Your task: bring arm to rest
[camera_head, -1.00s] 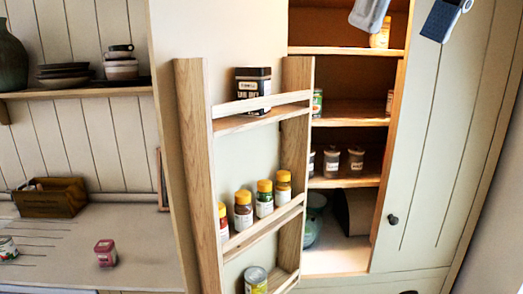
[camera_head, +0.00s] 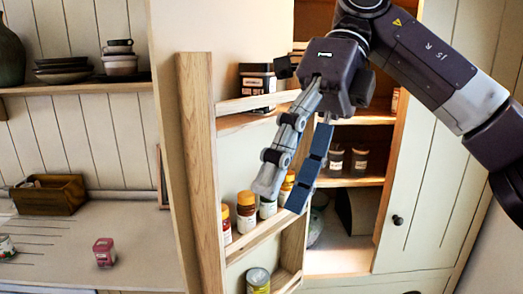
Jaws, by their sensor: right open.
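My right gripper (camera_head: 283,200) is in front of the open cupboard, its arm coming in from the upper right. Its fingers point down and are apart, with nothing seen between them. The fingertips overlap the middle door shelf in the picture, in front of several spice jars (camera_head: 246,212); I cannot tell whether they touch. The gripper and arm hide part of the cupboard's upper shelves. My left gripper is not in view.
The open door's rack (camera_head: 197,160) also holds a black tin (camera_head: 257,84) above and a can (camera_head: 258,280) below. Two small jars (camera_head: 334,160) stand inside the cupboard. A red tin (camera_head: 104,252) and a wooden box (camera_head: 48,195) sit on the left counter.

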